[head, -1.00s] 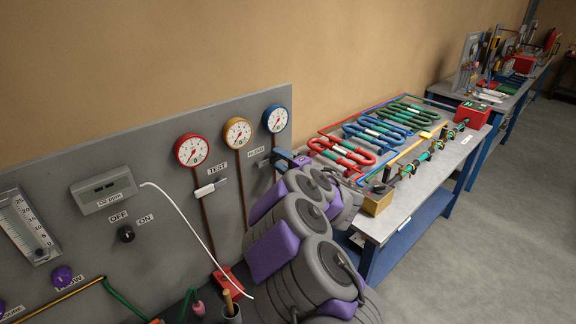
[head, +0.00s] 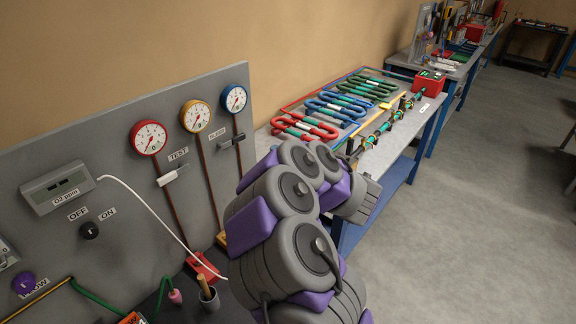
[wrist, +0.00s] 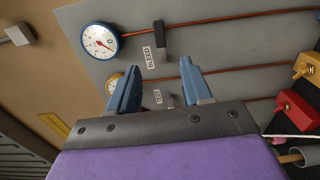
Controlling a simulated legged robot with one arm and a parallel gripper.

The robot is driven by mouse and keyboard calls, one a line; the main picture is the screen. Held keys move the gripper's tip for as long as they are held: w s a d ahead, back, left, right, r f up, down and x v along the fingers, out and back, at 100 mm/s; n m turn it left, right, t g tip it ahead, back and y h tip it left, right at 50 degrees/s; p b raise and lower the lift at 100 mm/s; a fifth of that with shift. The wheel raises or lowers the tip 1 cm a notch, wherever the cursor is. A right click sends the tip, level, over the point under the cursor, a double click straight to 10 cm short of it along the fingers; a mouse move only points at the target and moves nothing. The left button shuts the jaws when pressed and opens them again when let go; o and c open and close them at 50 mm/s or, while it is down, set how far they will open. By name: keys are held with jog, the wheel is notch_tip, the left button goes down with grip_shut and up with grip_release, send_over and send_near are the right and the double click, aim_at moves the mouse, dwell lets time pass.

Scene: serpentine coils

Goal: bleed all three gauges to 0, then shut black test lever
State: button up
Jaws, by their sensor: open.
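Three dial gauges hang on the grey panel: red-rimmed (head: 148,138), yellow-rimmed (head: 195,116) and blue-rimmed (head: 234,99). Their needles are too small to read surely. A dark lever (head: 231,140) sits by the BLEED label (head: 217,133). In the wrist view my gripper (wrist: 157,84) is open and empty, facing the panel. The blue gauge (wrist: 99,40) and dark BLEED lever (wrist: 160,38) show beyond the fingertips; the yellow gauge (wrist: 115,82) is partly hidden behind the left finger.
A bench with red, blue and green coils (head: 343,106) stands right of the panel, a red box (head: 429,81) at its far end. A white hose (head: 155,213) crosses the panel. A cup (head: 209,298) stands below. Open floor lies to the right.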

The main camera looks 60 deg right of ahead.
jog(key=shift+s+a, duration=0.15)
jog(key=shift+s, duration=1.25)
jog(key=p, duration=0.3)
jog(key=shift+w+d+r+m, duration=0.2)
jog(key=shift+r+m, duration=0.1)
jog(key=shift+m, duration=0.1)
jog(key=shift+s+f+p, duration=0.1)
jog(key=shift+s+p, duration=0.05)
jog(key=shift+p, duration=0.85)
jog(key=shift+a+f+p, duration=0.2)
jog(key=shift+p, duration=0.3)
send_near(240, 140)
jog(key=w, duration=0.8)
jog(key=shift+w+d+r, duration=0.1)
jog(key=shift+w+d, duration=0.1)
jog(key=shift+d, duration=0.2)
